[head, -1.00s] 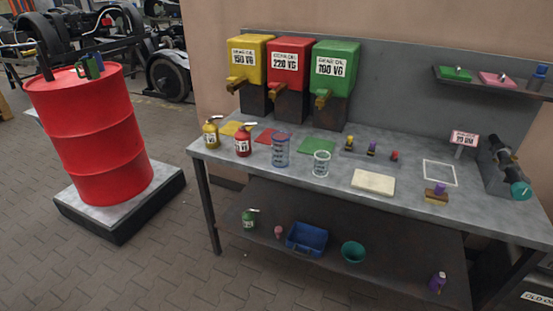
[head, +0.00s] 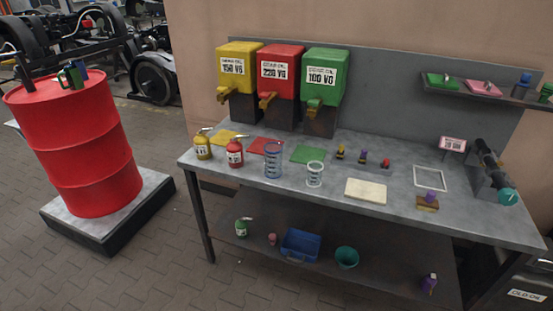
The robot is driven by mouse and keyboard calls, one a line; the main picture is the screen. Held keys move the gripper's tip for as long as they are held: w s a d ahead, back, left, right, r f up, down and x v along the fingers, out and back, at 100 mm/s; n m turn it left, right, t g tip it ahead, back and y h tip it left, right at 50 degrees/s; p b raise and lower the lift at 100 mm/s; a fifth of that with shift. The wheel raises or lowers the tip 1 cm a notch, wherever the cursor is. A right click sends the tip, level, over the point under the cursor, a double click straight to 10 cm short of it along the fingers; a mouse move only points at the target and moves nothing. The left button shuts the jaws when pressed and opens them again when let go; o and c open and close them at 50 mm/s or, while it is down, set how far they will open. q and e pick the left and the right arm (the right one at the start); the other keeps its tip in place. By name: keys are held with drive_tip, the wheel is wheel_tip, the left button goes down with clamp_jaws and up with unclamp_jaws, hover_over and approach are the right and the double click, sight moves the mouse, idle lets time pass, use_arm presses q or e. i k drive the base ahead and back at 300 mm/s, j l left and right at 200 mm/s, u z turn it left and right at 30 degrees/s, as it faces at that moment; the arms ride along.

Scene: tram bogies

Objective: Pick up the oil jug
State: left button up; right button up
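Several vessels could be the oil jug; I cannot tell which one is meant. A yellow spouted can (head: 203,148) and a red spouted can (head: 235,154) stand upright at the left of the workbench. A tall bluish clear jug (head: 273,160) with markings and a smaller clear measuring cup (head: 314,174) stand to their right. A green spouted can (head: 242,228) stands on the lower shelf. A small green handled vessel (head: 70,77) stands on the red drum. Neither of my grippers is in view.
The workbench (head: 400,205) also carries a pale pad (head: 366,190), small coloured items and a brush (head: 428,201). Yellow, red and green oil tanks (head: 326,80) stand behind. The red drum (head: 75,150) stands on a low plinth at left. Paved floor in front is clear.

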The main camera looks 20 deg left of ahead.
sight(273, 161)
drive_tip(key=i+j+z, duration=0.25)
drive_tip(key=j, duration=0.4)
drive_tip(key=i+j+z, duration=0.15)
drive_tip(key=i+j, duration=0.15)
drive_tip(key=j, duration=0.1)
